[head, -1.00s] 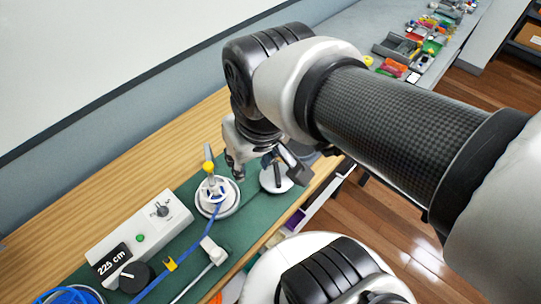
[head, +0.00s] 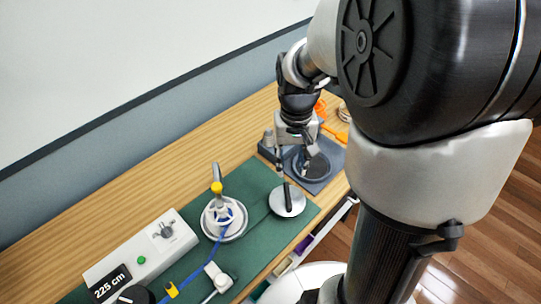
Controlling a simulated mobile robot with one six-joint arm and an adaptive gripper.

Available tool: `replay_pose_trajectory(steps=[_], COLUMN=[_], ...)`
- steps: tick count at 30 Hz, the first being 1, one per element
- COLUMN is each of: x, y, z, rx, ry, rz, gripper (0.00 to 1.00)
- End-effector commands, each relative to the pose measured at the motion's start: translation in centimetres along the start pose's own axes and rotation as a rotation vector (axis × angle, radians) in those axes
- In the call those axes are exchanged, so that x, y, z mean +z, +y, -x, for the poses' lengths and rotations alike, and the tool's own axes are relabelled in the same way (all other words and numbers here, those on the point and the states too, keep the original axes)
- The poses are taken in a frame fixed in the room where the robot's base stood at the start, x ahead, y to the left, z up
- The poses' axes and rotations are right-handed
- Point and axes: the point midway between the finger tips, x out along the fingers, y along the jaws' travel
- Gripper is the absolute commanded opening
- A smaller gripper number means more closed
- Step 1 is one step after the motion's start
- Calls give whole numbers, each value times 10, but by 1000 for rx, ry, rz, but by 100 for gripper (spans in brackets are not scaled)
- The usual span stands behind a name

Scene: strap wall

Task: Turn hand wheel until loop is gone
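The hand wheel (head: 288,202) is a round silver disc with a black upright handle (head: 287,194), on the right part of the green mat. My gripper (head: 295,161) points down just behind and above the hand wheel, apart from the handle as far as I can see. Its fingers look spread, with nothing seen between them. A white reel (head: 223,219) with a yellow-topped post stands to the left of the wheel. A blue strap (head: 217,245) runs from the reel toward the lower left. No loop of strap shows in this view.
A grey tray (head: 322,170) lies behind the wheel, with orange items (head: 321,108) farther back. A white block (head: 217,275) sits at the front.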

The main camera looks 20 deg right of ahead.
Motion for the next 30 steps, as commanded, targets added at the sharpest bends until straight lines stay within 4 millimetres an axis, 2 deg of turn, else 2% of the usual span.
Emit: replay_pose_trajectory(steps=[1, 3, 16, 22, 30], x=[1, 1, 1, 0, 0], y=[0, 0, 0, 0, 0], z=[-15, -32, -120, -141, -145], rx=[0, 0, 0, 0, 0], ry=[-4, -5, -2, -1, 2], rz=[1, 1, 1, 1, 1], gripper=[33, 33, 33, 33, 33])
